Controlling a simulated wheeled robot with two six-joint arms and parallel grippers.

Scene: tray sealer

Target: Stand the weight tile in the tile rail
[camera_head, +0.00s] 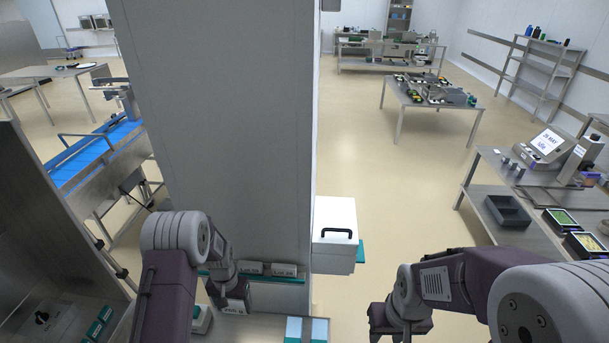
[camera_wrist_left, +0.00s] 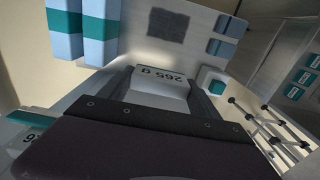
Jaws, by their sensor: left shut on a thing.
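The weight tile (camera_head: 235,307) is a pale plate with dark print, reading "265 g" in the left wrist view (camera_wrist_left: 160,76). My left gripper (camera_head: 229,291) is shut on it, with dark fingers on both sides. The tile is just below and in front of a teal-edged rail (camera_head: 290,279) on the grey pillar. Two pale tiles marked "LOT" (camera_head: 250,268) stand side by side in that rail, right of my gripper; its left part is hidden by my arm. My right gripper (camera_head: 400,326) is low at the bottom, away from the rail; its finger opening is not clear.
A steel counter (camera_head: 255,328) lies below the rail, with blue-and-teal packs (camera_head: 306,329) at its front. A white box with a black handle (camera_head: 335,232) stands right of the pillar. A steel cabinet side (camera_head: 50,220) bounds the left.

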